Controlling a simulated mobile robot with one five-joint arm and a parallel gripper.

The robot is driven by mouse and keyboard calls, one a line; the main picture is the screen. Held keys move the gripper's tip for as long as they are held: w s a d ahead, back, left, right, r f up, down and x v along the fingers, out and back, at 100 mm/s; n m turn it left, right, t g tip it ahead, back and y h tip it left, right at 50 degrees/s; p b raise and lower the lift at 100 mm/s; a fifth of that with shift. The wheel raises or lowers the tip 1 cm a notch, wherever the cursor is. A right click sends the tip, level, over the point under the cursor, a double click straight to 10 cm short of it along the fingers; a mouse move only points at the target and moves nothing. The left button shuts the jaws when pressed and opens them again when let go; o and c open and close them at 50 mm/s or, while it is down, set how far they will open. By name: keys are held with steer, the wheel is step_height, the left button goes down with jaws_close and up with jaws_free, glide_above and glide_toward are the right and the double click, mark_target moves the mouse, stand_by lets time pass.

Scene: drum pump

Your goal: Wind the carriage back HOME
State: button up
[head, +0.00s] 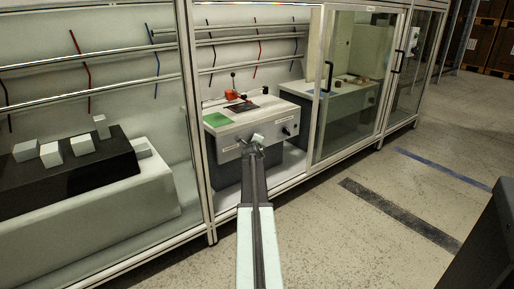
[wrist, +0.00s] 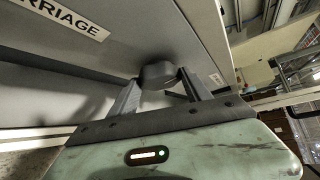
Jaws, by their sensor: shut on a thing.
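The carriage control is a dark grey knob (wrist: 158,74) on the front panel of a grey machine (head: 222,140). A label ending in "RRIAGE" (wrist: 62,15) is on the panel to its left in the wrist view. My gripper (wrist: 158,90) has a finger on each side of the knob and is shut on it. In the head view, my gripper (head: 254,145) reaches the machine's front face and hides the knob. A green patch (head: 217,119) and a red part (head: 232,95) show on the machine's top. I cannot tell which part is the carriage.
A second dark knob (head: 286,131) is on the panel's right. A framed enclosure post (head: 196,130) stands left of my arm, and a glass door (head: 345,85) stands right. White blocks (head: 51,154) sit on a black stand at left. The floor (head: 330,235) at right is mostly clear.

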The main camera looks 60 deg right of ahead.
steer(key=shift+s+f, duration=0.1)
stand_by(0.5)
steer(key=o, duration=1.4)
steer(key=shift+c, duration=0.2)
steer(key=p+v, duration=0.2)
steer(key=v, duration=0.5)
steer(key=shift+a, duration=0.4)
steer(key=shift+s, duration=0.15)
